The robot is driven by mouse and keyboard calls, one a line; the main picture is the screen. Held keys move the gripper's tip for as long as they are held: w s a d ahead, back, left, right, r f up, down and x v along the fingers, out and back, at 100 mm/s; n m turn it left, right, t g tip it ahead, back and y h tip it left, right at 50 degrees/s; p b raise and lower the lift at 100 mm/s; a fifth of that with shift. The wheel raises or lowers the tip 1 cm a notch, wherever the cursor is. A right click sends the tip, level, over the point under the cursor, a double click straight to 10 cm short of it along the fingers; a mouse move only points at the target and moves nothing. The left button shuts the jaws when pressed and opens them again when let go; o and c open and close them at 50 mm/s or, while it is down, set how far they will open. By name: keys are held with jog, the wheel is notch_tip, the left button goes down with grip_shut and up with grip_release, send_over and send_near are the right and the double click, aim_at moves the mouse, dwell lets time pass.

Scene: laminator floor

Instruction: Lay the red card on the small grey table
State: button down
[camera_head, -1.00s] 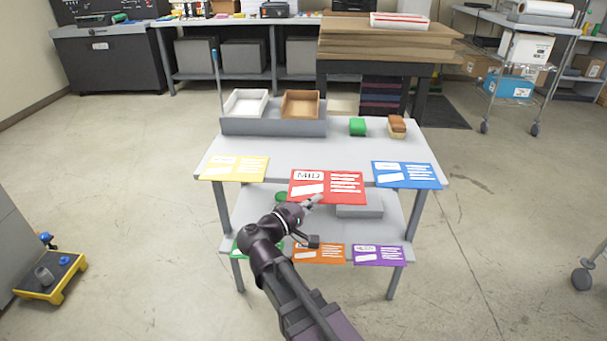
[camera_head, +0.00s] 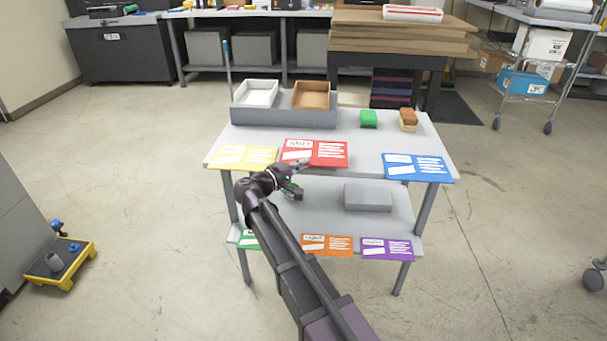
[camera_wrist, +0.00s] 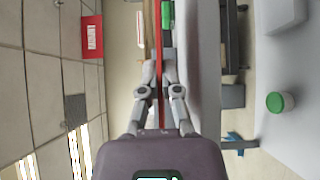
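The red card (camera_head: 316,153), with white text panels, is gripped by its near edge in my gripper (camera_head: 300,164). In the wrist view it shows edge-on as a thin red strip (camera_wrist: 157,100) between the two closed fingers (camera_wrist: 158,72). The small grey table (camera_head: 360,140) has a top and a lower shelf. The card overlaps the table's front edge in the head view, left of centre. I cannot tell whether it touches the top. My wrist hides part of the lower shelf.
A yellow card (camera_head: 243,157) and a blue card (camera_head: 417,167) lie at the front corners. A green-lidded jar (camera_wrist: 278,102) is on the lower shelf. The middle top is clear.

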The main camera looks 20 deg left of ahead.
aim_at(302, 172)
jog(key=shift+w+a, duration=0.4)
jog(key=shift+w, duration=0.05)
jog(key=shift+f, duration=0.2)
jog(key=shift+f+b, duration=1.65)
jog(key=shift+b, duration=0.15)
jog(key=shift+f, duration=0.1)
jog(key=c, duration=0.8)
grip_release()
jog(key=shift+r, duration=0.2)
jog(key=v, duration=1.2)
